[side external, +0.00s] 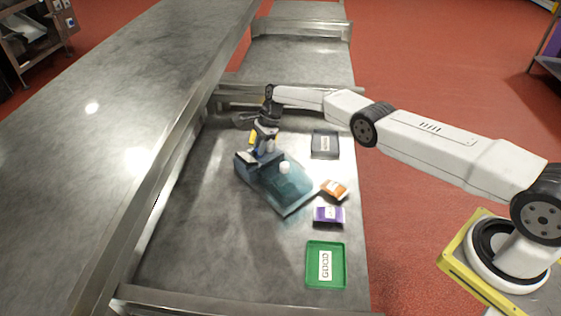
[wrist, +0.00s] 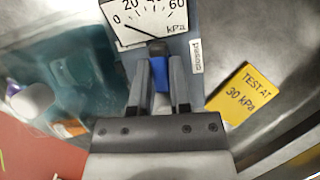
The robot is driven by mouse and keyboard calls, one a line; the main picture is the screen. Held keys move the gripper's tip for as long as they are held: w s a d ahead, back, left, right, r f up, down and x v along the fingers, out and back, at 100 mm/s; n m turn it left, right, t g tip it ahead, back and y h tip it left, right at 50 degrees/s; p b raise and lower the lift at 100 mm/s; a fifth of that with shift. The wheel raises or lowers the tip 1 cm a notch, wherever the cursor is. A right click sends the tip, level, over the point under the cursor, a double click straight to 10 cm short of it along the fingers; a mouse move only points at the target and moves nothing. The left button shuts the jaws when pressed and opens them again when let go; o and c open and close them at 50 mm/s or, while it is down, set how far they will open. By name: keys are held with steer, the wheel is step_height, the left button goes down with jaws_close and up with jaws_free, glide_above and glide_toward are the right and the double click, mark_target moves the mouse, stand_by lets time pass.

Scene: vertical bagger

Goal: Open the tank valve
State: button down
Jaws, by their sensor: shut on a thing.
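The blue valve handle (wrist: 160,76) with a dark end sits just below the gauge in the wrist view. My gripper (wrist: 159,82) is shut on this handle, with one finger on each side of it. The gauge (wrist: 150,18) has a white face marked in kPa, and its thin needle lies toward the low, 0 side. The tank (side external: 290,188) is a translucent blue-green box with a white cap (side external: 285,168), joined to a grey-blue housing. In the side view my gripper (side external: 266,143) points down over the housing, and the handle is mostly hidden.
A yellow note (wrist: 243,94) reads "TEST AT 30 kPa". An orange packet (side external: 334,189) and a purple packet (side external: 329,219) lie right of the tank. A dark tray (side external: 315,155) is behind them, a green GOOD tray (side external: 312,280) in front. The bench's left front is clear.

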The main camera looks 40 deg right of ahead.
steer(key=c, duration=0.6)
jaws_free()
steer(key=shift+o, duration=0.2)
steer(key=shift+r, duration=0.15)
steer(key=shift+v, duration=3.75)
